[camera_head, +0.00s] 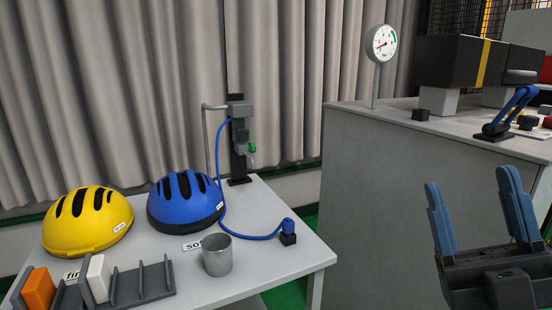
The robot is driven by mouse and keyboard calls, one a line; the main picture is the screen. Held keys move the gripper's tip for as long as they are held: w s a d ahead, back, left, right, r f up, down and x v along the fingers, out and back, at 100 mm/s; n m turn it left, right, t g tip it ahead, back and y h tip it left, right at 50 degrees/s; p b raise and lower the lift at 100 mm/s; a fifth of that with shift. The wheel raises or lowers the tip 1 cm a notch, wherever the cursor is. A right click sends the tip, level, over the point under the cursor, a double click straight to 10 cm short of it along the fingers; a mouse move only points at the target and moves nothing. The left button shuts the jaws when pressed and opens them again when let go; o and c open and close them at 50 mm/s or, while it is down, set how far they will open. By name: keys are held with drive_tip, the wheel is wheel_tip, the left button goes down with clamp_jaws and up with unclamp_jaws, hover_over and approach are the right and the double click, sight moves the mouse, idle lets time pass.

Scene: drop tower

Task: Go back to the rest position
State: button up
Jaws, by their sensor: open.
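My gripper (478,215) is at the lower right of the head view, in front of the grey cabinet. Its two blue fingers point up and stand wide apart. Nothing is between them, and it touches nothing that I can see. The rest of my arm is cut off by the lower right edge of the picture.
A table (270,262) at left holds a yellow helmet (88,222), a blue helmet (186,203), a metal cup (217,256) and a rack (143,284). The grey cabinet (385,180) carries a gauge (382,43) and a blue lever (508,110). Green floor shows between them.

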drive_tip(key=s+a+f+m+g+h+p, duration=0.1)
drive_tip(key=s+f+m+g+h+p, duration=0.2)
drive_tip(key=s+f+m+g+h, duration=1)
drive_tip(key=s+d+f, duration=0.1)
drive_tip(key=s+f, duration=0.3)
drive_tip(key=s, duration=0.4)
drive_tip(key=s+d+f+p, duration=0.1)
drive_tip(key=s+f, duration=0.3)
drive_tip(key=s, duration=0.5)
drive_tip(key=shift+s+m+t, duration=0.2)
drive_tip(key=shift+m+t, duration=0.1)
